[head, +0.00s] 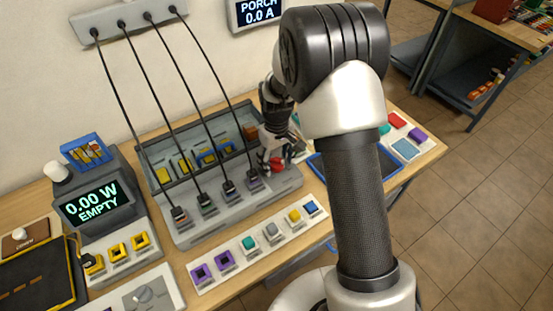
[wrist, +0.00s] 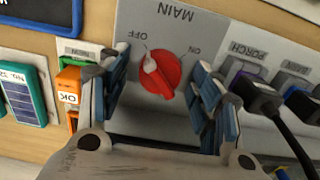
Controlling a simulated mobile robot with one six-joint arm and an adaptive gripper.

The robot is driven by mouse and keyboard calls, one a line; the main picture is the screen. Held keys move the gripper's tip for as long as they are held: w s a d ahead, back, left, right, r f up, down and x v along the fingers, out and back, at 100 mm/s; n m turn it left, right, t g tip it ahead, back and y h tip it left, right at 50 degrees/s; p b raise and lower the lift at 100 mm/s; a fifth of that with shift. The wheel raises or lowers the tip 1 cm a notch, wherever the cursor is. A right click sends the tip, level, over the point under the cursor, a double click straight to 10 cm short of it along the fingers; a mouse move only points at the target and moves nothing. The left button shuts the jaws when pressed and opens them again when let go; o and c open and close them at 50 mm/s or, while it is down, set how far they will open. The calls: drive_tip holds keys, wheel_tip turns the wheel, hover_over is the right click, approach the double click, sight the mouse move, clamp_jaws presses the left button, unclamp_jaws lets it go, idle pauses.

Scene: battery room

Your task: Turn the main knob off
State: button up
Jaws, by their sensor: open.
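The main knob (wrist: 166,77) is red, on a grey panel (wrist: 183,35) marked MAIN, with OFF and ON labels that appear upside down in the wrist view. Its pale pointer ridge leans to the upper left, toward the OFF label as far as I can tell. My gripper (wrist: 162,88) is open, one blue-padded finger on each side of the knob, with visible gaps to it. In the head view my gripper (head: 277,146) hangs over the right end of the grey charging unit (head: 232,214), and the red knob (head: 277,165) shows partly below it.
Plugged black cables (wrist: 262,98) sit close to the right finger in the wrist view. An orange block marked OK (wrist: 68,86) is beside the left finger. A blue-rimmed tray (head: 319,171) lies right of the unit, partly behind my arm. A display (head: 95,203) reads 0.00 W EMPTY.

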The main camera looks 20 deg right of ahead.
sight(277, 160)
drive_tip(key=shift+r, duration=0.1)
wheel_tip(277, 160, up, 12)
idle(0.4)
idle(0.4)
drive_tip(key=s+r+m+t, duration=0.2)
drive_tip(key=s+r, duration=1.1)
drive_tip(key=s+m+t, duration=0.1)
drive_tip(key=s+t, duration=0.1)
drive_tip(key=s, duration=1.2)
drive_tip(key=shift+s+r+m+t, duration=0.25)
drive_tip(key=shift+s+m+t, duration=0.05)
drive_tip(key=shift+s+m, duration=0.1)
drive_tip(key=shift+d, duration=0.1)
